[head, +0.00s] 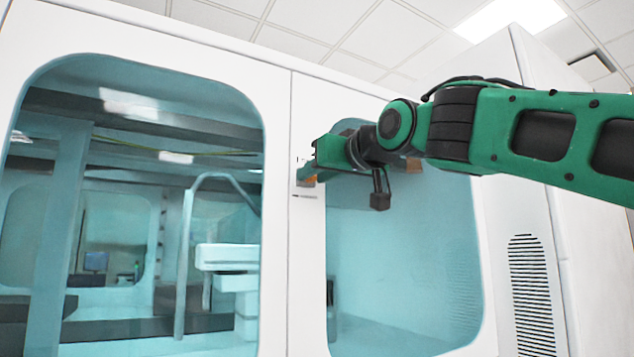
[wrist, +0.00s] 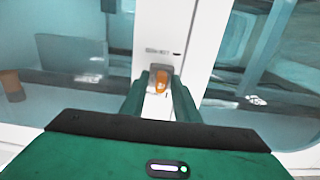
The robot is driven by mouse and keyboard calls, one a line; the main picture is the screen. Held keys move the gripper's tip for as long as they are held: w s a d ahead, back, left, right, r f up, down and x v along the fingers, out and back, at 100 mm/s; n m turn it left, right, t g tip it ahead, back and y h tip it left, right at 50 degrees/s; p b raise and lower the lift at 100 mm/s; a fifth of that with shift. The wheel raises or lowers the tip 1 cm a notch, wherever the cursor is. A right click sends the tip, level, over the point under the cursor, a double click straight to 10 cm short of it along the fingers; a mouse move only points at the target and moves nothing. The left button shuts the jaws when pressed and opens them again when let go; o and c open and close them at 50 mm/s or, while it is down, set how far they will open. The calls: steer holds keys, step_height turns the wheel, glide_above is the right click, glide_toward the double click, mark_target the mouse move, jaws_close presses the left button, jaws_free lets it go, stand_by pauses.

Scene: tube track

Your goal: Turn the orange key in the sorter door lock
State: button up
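The orange key (wrist: 161,82) sits in the lock plate (wrist: 154,72) on the white door post in the wrist view. In the head view the key (head: 308,181) shows as a small orange patch on the post, partly hidden by my gripper. My gripper (wrist: 160,84) has its two green fingers on either side of the key, with a visible gap to each side. In the head view my gripper (head: 304,172) reaches the post from the right. The fingers look open. Whether either finger touches the key cannot be told.
The sorter door (head: 277,200) is white with a large tinted window on the left. A second tinted window (head: 400,260) lies right of the post, below my arm. A vented white side panel (head: 530,290) stands at the right.

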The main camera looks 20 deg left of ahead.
jaws_close()
steer(key=shift+n, duration=1.6)
steer(key=shift+w+d, duration=0.1)
steer(key=shift+n, duration=1.6)
